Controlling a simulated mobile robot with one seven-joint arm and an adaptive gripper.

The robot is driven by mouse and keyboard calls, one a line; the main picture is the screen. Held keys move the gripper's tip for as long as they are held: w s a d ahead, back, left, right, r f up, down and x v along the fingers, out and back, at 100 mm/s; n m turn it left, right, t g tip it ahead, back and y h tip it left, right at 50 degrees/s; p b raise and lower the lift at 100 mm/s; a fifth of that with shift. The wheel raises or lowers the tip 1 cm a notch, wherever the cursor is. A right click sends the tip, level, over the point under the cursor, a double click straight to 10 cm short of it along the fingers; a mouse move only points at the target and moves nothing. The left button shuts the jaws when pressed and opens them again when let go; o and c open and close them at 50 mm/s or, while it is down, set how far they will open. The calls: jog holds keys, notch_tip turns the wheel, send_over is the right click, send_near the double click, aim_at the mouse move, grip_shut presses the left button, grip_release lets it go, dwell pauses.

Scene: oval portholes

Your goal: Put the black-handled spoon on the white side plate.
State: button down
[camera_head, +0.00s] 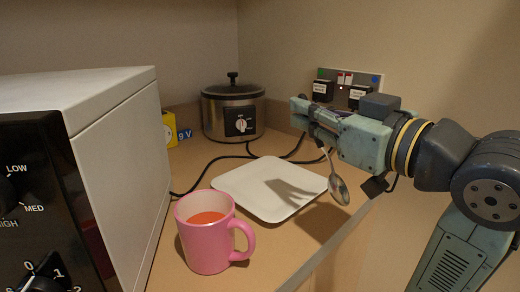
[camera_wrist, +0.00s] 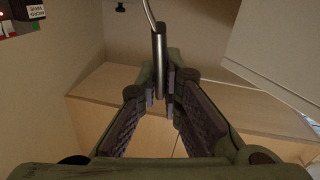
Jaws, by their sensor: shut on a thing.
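My gripper (camera_head: 305,114) is shut on the black-handled spoon, seen by its metal bowl (camera_head: 340,189). The spoon hangs tilted below the fingers, bowl down, beside the right edge of the white side plate (camera_head: 255,203) in the head view. The plate lies flat and empty on the counter, with the arm's shadow across it. In the wrist view, the spoon's dark handle (camera_wrist: 159,65) stands between the fingertips (camera_wrist: 162,90), and its thin metal neck runs out at the top edge. The bowl is out of that view. A pale flat surface at upper right may be the plate.
A pink mug (camera_head: 207,246) of orange-red liquid stands in front of the plate. A white microwave (camera_head: 120,150) fills the left. A steel slow cooker (camera_head: 232,112), cables and a wall socket panel (camera_head: 347,88) are behind. The counter's edge (camera_head: 335,240) runs along the right.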

jog(key=w+a+f+p, duration=0.1)
jog(key=w+a+f, duration=0.1)
jog(key=w, duration=0.4)
jog(key=w+a+f+p, duration=0.1)
jog(key=w+a+f, duration=0.2)
jog(key=w+a, duration=0.2)
jog(key=shift+w+a, duration=0.15)
jog(key=shift+w, duration=0.3)
jog(key=shift+f, duration=0.1)
jog(key=c, duration=1.8)
grip_release()
jog(key=shift+o, duration=0.2)
jog(key=b+v, duration=0.2)
jog(key=v, duration=1)
jog(key=shift+r, duration=0.2)
